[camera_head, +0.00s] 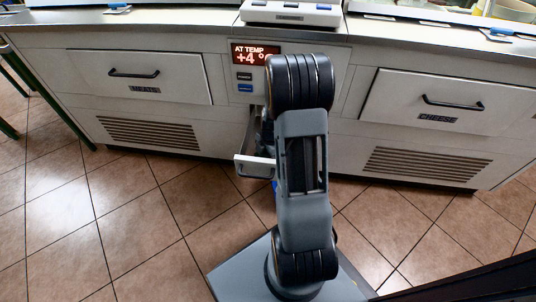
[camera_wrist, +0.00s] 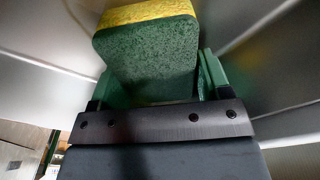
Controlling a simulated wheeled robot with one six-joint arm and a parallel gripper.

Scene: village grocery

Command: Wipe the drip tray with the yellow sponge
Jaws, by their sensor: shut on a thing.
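The yellow sponge (camera_wrist: 150,13) has a dark green scouring side and shows large in the wrist view. My gripper (camera_wrist: 155,78) is shut on it, with a green finger on each side. In the head view a small white-fronted tray (camera_head: 254,168), which looks like the drip tray, is pulled out low under the display. My arm covers its right part, and the sponge is hidden there. Smooth grey metal surfaces surround the sponge in the wrist view. I cannot tell whether the sponge touches them.
A red display (camera_head: 255,54) reads AT TEMP +4. A closed left drawer (camera_head: 120,76) and a closed right drawer (camera_head: 440,103) flank the tray, with vent grilles below. A white device (camera_head: 290,13) sits on the counter. The tiled floor (camera_head: 130,225) at left is clear.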

